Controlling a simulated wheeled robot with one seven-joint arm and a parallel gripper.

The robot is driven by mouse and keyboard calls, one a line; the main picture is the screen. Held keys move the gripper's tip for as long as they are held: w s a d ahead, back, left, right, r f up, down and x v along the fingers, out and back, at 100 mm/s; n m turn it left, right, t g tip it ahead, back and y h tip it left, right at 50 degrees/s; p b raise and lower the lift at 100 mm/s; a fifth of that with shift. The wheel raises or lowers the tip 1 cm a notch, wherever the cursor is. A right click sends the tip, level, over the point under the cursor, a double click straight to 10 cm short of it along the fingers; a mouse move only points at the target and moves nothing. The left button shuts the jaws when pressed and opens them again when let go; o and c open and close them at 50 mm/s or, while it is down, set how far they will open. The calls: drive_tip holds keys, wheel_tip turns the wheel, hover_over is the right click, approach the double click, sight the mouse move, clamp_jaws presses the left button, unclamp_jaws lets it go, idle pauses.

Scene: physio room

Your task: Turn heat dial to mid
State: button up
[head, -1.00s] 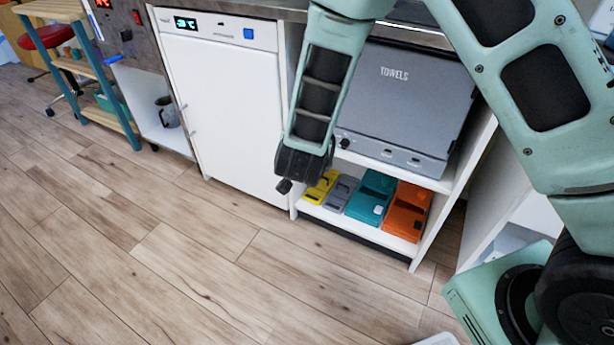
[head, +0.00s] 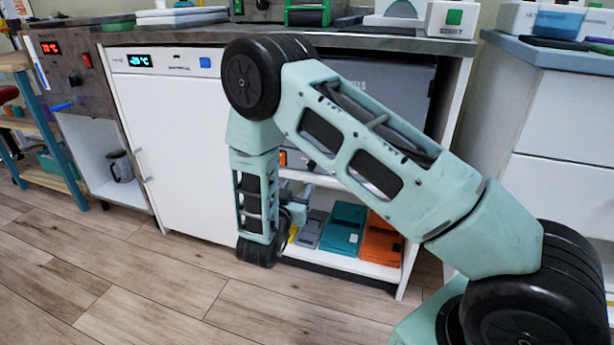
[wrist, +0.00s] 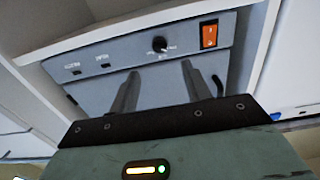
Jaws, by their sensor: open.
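The grey towel warmer cabinet (head: 407,85) stands on the upper shelf under the counter, mostly behind my arm. In the wrist view its front panel carries a black dial (wrist: 159,44) with small markings around it. An orange rocker switch (wrist: 209,35) is beside the dial. I cannot read the dial's setting. My gripper (wrist: 160,85) is open and empty, its two fingers pointing toward the panel with the dial between their lines, apart from it. In the head view my gripper (head: 298,198) is small and partly hidden by my wrist, low in front of the shelves.
A grey (head: 310,228), a teal (head: 343,230) and an orange case (head: 382,240) lie on the lower shelf. A white fridge (head: 178,135) stands left. Another panel with a red display (head: 50,48) and a black knob (head: 74,80) is farther left. The floor in front is clear.

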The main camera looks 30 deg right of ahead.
sight(309, 169)
drive_tip(key=b+x, duration=0.3)
drive_tip(key=x, duration=0.7)
drive_tip(key=shift+w+d, duration=0.1)
drive_tip(key=shift+d, duration=0.05)
drive_tip(key=c, duration=1)
